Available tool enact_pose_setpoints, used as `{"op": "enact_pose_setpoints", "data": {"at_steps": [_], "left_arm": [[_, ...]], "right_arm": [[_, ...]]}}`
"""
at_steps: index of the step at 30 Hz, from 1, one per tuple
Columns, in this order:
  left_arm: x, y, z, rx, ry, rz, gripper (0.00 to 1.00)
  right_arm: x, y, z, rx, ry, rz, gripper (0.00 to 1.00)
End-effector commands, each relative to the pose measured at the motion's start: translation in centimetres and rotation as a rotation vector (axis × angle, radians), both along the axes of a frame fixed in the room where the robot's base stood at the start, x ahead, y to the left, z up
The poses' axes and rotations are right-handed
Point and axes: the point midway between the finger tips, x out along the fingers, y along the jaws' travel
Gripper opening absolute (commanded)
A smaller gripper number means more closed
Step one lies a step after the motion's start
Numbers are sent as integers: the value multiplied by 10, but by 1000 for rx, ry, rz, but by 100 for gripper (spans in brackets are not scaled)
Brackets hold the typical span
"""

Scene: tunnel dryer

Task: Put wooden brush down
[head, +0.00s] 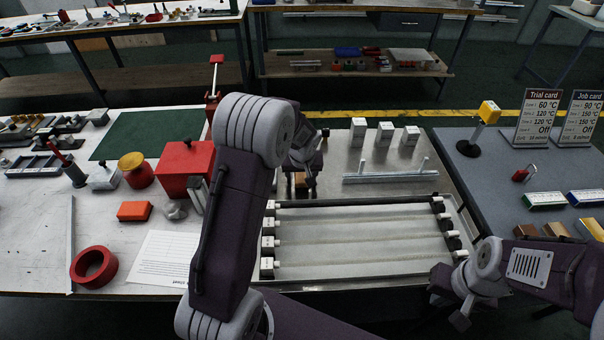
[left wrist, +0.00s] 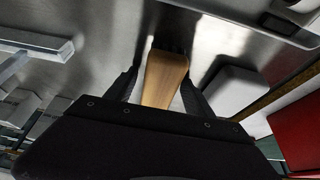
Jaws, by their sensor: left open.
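The wooden brush (left wrist: 162,80) lies on a bare metal surface in the left wrist view, its tan handle toward me and a dark end beyond. My left gripper (left wrist: 160,92) is open, with one finger on each side of the handle; I cannot tell whether either touches it. In the head view, my left gripper (head: 303,172) is low over the metal tray table (head: 345,150), and a small tan part of the brush (head: 301,182) shows beneath it. My right gripper (head: 445,290) is at the lower right, beside the roller frame; its jaws are unclear.
A roller frame (head: 360,203) with white end blocks lies in front. White blocks (head: 385,131) and a metal rail (head: 390,177) stand right of my left gripper. A red box (head: 186,168) is left of my arm. Cards and small boxes occupy the right table (head: 490,180).

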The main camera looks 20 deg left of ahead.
Motion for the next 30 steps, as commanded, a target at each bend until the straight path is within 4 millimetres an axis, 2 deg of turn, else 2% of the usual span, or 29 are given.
{"op": "enact_pose_setpoints", "data": {"at_steps": [10, 15, 24, 30], "left_arm": [[-2, 0, -3, -1, 6, 1, 63], [-3, -1, 10, -1, 4, 0, 63], [-25, -13, 76, 0, -1, 0, 63], [-38, -19, 107, -1, 0, 0, 63]], "right_arm": [[0, 0, 0, 0, 0, 0, 0], [0, 0, 8, 0, 0, 0, 0], [0, 0, 21, 0, 0, 0, 0], [0, 0, 26, 0, 0, 0, 0]]}}
